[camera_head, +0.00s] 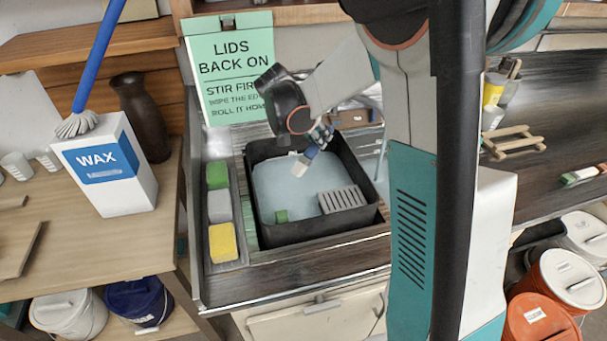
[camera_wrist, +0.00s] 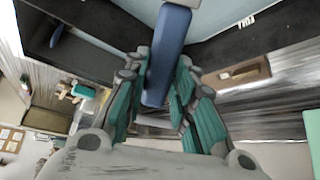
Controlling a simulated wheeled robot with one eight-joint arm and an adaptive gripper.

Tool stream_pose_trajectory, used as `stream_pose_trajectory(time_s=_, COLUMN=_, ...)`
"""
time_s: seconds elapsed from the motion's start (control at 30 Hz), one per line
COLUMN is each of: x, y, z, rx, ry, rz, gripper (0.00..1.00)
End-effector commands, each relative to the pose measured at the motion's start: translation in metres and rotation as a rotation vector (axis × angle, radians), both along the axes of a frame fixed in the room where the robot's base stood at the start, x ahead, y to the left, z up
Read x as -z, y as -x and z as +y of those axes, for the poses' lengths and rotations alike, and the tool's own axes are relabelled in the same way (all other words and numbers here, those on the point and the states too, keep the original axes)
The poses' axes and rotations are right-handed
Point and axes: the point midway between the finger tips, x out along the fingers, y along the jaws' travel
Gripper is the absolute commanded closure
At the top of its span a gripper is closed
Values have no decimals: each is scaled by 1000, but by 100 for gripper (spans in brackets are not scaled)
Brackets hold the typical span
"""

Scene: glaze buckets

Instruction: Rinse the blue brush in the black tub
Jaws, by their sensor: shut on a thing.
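The black tub (camera_head: 318,235) stands in the middle of the head view and holds pale blue water (camera_head: 275,185). A grey ribbed block (camera_head: 342,199) and a small green piece (camera_head: 281,215) are in it. My gripper (camera_head: 322,134) is above the tub's back part, shut on the blue brush (camera_head: 310,153), which tilts with its pale bristles (camera_head: 299,169) down and to the left. I cannot tell whether the bristles touch the water. In the wrist view, the blue handle (camera_wrist: 171,40) lies between the teal fingers of my gripper (camera_wrist: 163,75).
Left of the tub, a tray holds a green sponge (camera_head: 217,175), a grey sponge (camera_head: 220,206) and a yellow sponge (camera_head: 223,243). A WAX box (camera_head: 105,165) and a brown vase (camera_head: 140,115) stand farther left. A green sign (camera_head: 230,65) is behind. Orange buckets (camera_head: 560,290) stand at lower right.

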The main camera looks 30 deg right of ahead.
Motion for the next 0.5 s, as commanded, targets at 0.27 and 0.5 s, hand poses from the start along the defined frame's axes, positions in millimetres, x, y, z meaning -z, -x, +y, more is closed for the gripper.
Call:
stream_pose_trajectory(time_s=0.27, x=-34, y=0, z=0, rx=0, ry=0, rz=0, gripper=98)
stream_pose_trajectory(time_s=0.5, x=-56, y=0, z=0, rx=0, ry=0, rz=0, gripper=98)
